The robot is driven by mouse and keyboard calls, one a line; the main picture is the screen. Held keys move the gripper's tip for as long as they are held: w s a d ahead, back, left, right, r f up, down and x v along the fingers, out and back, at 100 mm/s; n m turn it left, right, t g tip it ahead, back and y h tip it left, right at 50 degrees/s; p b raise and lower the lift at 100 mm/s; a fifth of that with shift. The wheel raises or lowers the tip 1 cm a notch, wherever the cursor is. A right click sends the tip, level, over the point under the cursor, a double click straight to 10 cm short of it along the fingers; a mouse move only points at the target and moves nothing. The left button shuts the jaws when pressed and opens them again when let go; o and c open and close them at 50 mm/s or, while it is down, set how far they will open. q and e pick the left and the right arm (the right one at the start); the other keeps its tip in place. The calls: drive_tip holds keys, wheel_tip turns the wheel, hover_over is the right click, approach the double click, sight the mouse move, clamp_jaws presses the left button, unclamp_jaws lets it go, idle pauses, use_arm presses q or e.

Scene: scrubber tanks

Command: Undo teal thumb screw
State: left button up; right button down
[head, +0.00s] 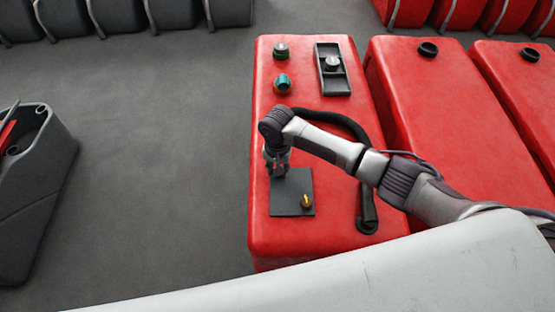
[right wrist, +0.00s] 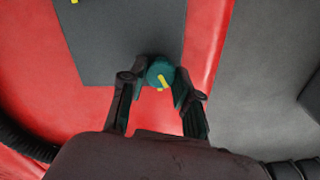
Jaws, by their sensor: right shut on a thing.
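A teal thumb screw (right wrist: 160,73) with a yellow bar on its top shows in the right wrist view, at the edge of a dark grey plate (right wrist: 125,45). My right gripper (right wrist: 160,85) is shut on it, with one dark finger on each side. In the head view my right gripper (head: 277,168) points down at the upper left corner of the same plate (head: 283,203), which lies on a red tank (head: 268,120). The gripper hides the screw there. My left gripper is in neither view.
A small knob with a yellow mark (head: 306,201) sits at the plate's right side. A teal cap (head: 283,82), a dark cap (head: 281,50) and a recessed black panel (head: 333,70) are farther back. A black hose (head: 368,195) runs right of the plate. More red tanks (head: 440,110) stand alongside.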

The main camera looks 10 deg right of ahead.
drive_tip(key=n+p, duration=0.1)
drive_tip(key=n, duration=0.2)
drive_tip(key=shift+s+n+p, duration=0.1)
drive_tip(key=shift+n+p, duration=0.25)
drive_tip(key=shift+n, duration=0.05)
drive_tip(key=n+p, duration=0.1)
drive_tip(key=n, duration=0.1)
drive_tip(key=shift+n, duration=0.4)
drive_tip(key=n, duration=0.2)
drive_tip(key=shift+n+p, duration=0.3)
drive_tip(key=n, duration=0.3)
drive_tip(key=shift+n+p, duration=0.3)
drive_tip(key=n, duration=0.3)
drive_tip(key=shift+s+f+n, duration=0.1)
drive_tip(key=shift+n, duration=0.3)
drive_tip(key=n, duration=0.3)
drive_tip(key=shift+n, duration=0.3)
drive_tip(key=n, duration=0.3)
drive_tip(key=shift+s+f, duration=0.1)
drive_tip(key=shift+n, duration=2.2)
drive_tip(key=shift+b, duration=0.3)
